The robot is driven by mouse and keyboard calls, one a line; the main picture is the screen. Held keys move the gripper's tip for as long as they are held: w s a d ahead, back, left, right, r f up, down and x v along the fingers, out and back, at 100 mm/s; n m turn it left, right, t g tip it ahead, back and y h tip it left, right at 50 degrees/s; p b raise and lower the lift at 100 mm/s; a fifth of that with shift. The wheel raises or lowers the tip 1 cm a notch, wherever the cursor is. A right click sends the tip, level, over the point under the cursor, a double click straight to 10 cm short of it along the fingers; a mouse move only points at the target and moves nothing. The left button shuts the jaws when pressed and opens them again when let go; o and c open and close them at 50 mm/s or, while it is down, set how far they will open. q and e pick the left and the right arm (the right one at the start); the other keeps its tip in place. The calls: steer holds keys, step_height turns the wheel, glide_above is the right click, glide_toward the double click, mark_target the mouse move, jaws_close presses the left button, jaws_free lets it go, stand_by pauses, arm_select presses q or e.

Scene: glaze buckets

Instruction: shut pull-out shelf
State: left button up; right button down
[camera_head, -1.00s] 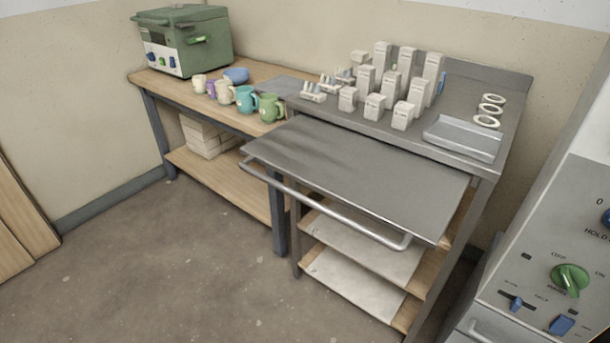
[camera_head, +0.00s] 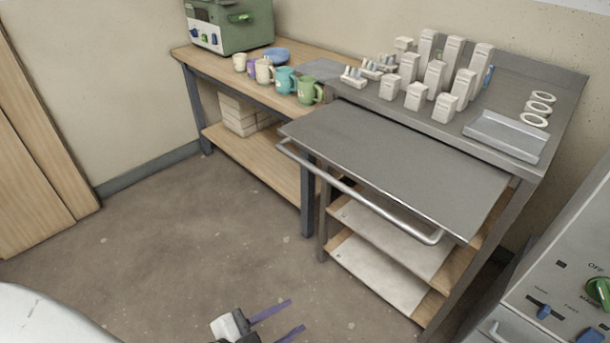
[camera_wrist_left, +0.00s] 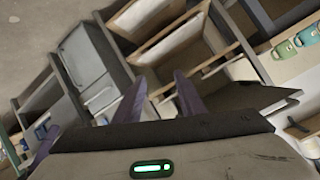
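The pull-out shelf (camera_head: 400,155) is a flat grey metal sheet, extended forward from under the top of the metal workbench. A silver bar handle (camera_head: 350,190) runs along its front edge. My left gripper (camera_head: 296,315) shows at the bottom of the head view, in front of and below the shelf. Its two purple fingers are apart with nothing between them, and they do not touch the shelf. In the left wrist view the fingers (camera_wrist_left: 160,82) are also spread, and a dark slab (camera_wrist_left: 245,97), apparently the shelf, shows beyond them. My right gripper is not seen.
White block-shaped test tiles (camera_head: 435,75), a metal tray (camera_head: 505,135) and rings stand on the workbench top. Mugs (camera_head: 285,80) and a green machine (camera_head: 230,25) stand on the wooden table at left. A control panel (camera_head: 570,270) is at right. The floor in front is clear.

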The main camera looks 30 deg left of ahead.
arm_select(q)
steer(key=w+a+r+m+t, duration=0.1)
steer(key=a+r+m, duration=0.1)
steer(key=w+a+r+m+t, duration=0.1)
steer(key=r+m, duration=0.1)
steer(key=r, duration=0.1)
steer(key=w+a+r+m+t+h, duration=0.1)
steer(key=w+a+r+m, duration=0.1)
steer(key=r, duration=0.1)
steer(key=shift+a+p, duration=0.3)
steer(key=shift+a, duration=0.05)
steer(key=c, duration=0.7)
steer(key=w+a+r+m+t, duration=0.1)
steer(key=a+r+m, duration=0.1)
steer(key=r, duration=0.1)
steer(key=a+r+m+t, duration=0.1)
steer(key=a+r+m, duration=0.1)
steer(key=r, duration=0.1)
steer(key=w+a+r+m+t+h, duration=0.1)
steer(key=r+m+t, duration=0.1)
steer(key=r, duration=0.1)
steer(key=shift+w+a+r, duration=0.3)
steer(key=shift+a+r, duration=0.05)
steer(key=shift+a, duration=0.05)
jaws_close()
steer(key=x, duration=1.4)
steer(key=shift+r+m, duration=0.2)
steer(key=shift+m, duration=0.1)
